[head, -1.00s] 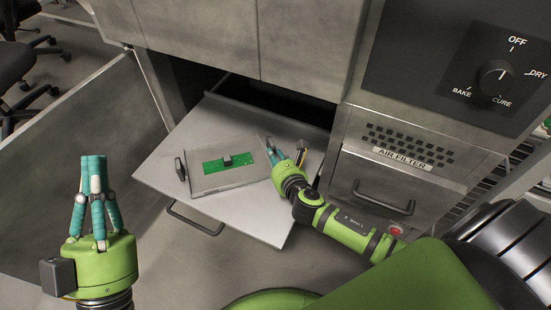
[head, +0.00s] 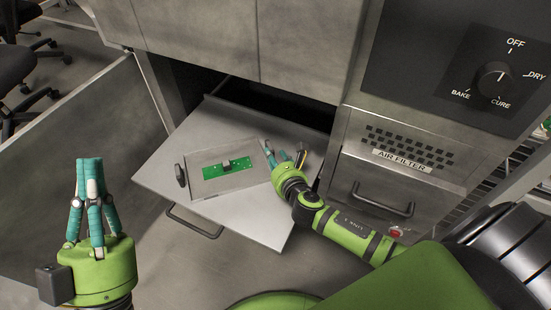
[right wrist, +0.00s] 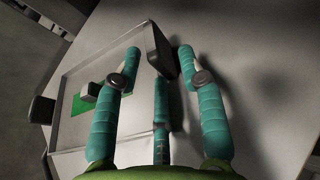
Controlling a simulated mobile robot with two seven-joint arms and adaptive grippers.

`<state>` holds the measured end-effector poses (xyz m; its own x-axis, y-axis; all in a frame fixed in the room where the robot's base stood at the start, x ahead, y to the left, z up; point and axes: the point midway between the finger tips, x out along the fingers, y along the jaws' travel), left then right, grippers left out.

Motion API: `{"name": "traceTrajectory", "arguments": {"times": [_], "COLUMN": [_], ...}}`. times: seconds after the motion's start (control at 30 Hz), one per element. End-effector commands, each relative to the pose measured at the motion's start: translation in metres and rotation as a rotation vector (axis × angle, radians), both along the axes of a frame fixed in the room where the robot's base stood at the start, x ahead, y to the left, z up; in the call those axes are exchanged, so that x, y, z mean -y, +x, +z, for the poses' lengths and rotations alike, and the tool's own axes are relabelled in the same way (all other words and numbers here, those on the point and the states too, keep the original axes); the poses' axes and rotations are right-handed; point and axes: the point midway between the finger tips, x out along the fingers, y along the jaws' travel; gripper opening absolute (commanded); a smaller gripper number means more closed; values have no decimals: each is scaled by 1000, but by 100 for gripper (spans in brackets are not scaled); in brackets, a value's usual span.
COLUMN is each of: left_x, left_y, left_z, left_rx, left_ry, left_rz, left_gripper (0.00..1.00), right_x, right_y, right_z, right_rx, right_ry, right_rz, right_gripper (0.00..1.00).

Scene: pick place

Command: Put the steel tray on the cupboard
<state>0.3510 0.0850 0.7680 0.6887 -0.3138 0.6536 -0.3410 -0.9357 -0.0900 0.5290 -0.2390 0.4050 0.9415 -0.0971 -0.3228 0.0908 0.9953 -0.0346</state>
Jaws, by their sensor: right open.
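The steel tray (head: 238,185) lies on a pale pulled-out shelf and holds a green circuit board (head: 213,172). A dark handle (head: 181,175) stands on its left side, and the other handle (right wrist: 160,48) shows in the right wrist view. My right gripper (head: 279,153) is open at the tray's right side. In the right wrist view its fingers (right wrist: 158,62) stand on both sides of that handle, and contact cannot be told. My left gripper (head: 90,163) points up, away from the tray, with nothing visible in it. Its fingers overlap, so its opening is unclear.
The shelf (head: 240,222) sticks out of the grey cupboard (head: 300,45) below its upper panels, with a pull bar at its front. An open door panel (head: 80,165) stands at left. An air filter drawer (head: 375,190) is at right. Chairs stand at far left.

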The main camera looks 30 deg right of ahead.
Motion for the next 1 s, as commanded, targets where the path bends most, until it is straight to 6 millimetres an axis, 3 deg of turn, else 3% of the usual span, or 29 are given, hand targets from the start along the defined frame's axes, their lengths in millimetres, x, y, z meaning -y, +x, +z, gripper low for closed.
{"name": "traceTrajectory", "arguments": {"times": [0.2, 0.37, 0.7, 1.0], "left_x": [0, -2, -17, -37], "left_y": [2, 19, 54, 56], "left_z": [-1, -20, -91, -159], "left_rx": [-11, -132, -530, -871], "left_ry": [4, 42, 154, 241], "left_rz": [1, 28, 99, 150], "left_gripper": [0, 0, 0, 0], "right_x": [-2, -3, -6, -9], "right_y": [-3, -14, -53, -92], "right_z": [-5, -1, 17, 31], "right_rx": [-14, -15, -11, -8], "right_ry": [1, 0, 0, -1], "right_rz": [3, 3, 2, 1], "right_gripper": [48, 48, 48, 48]}}
